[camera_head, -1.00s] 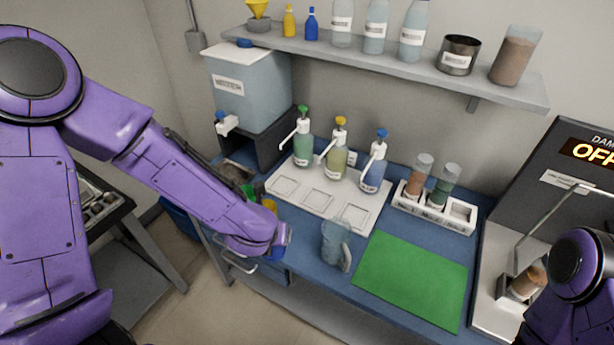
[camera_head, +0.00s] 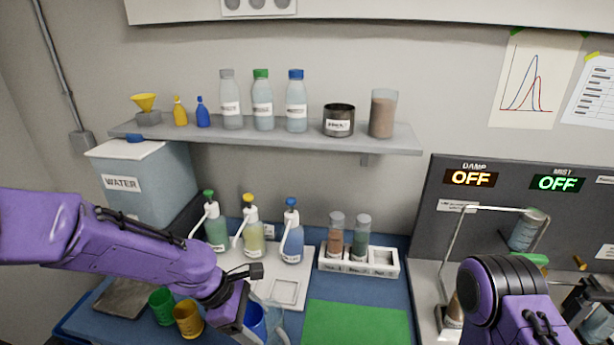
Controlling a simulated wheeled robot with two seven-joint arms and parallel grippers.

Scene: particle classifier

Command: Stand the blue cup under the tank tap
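The blue cup (camera_head: 256,321) is on the blue bench top near the bottom of the head view, partly hidden by my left gripper (camera_head: 240,312). The gripper is right at the cup's left side. Its fingers are mostly hidden, so I cannot tell whether they are open or shut on it. The tank (camera_head: 172,180), labelled WATER, stands at the back left. Its tap is hidden behind my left arm. A grey drip tray (camera_head: 120,298) lies below and in front of the tank. My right arm shows at the lower right; its gripper is not in view.
A green cup (camera_head: 161,305) and a yellow cup (camera_head: 188,319) stand left of the gripper. Several pump bottles (camera_head: 253,238) stand behind on a white board (camera_head: 308,258). A green mat (camera_head: 352,325) lies clear.

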